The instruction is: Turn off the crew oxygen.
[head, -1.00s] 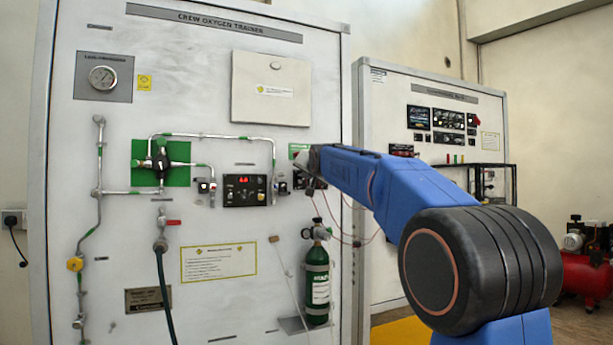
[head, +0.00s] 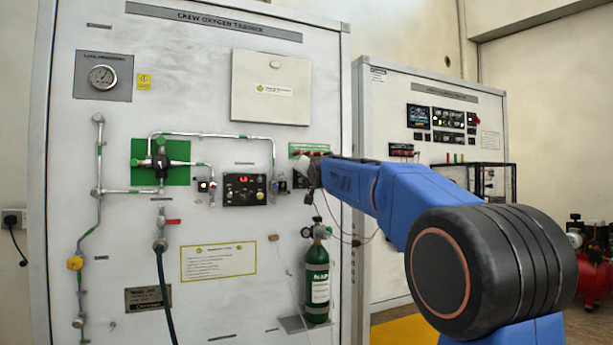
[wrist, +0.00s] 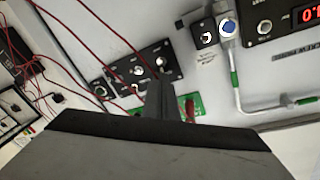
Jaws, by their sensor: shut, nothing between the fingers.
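The white crew oxygen trainer board (head: 240,140) fills the left half of the head view. In the wrist view my gripper (wrist: 160,98) is shut and empty, in front of a black switch panel (wrist: 150,68). A red part (wrist: 189,110) shows beside the fingers, against a green label (wrist: 195,101). I cannot tell whether the fingers touch anything. A panel with a red display (head: 245,190) sits left of my gripper; the display also shows in the wrist view (wrist: 309,15).
A green oxygen cylinder (head: 317,285) stands below my gripper. Thin red wires (wrist: 95,25) cross near the fingers. Metal pipes (head: 215,136) run along the board. A second panel (head: 450,115) stands to the right, and a red compressor (head: 590,275) is at far right.

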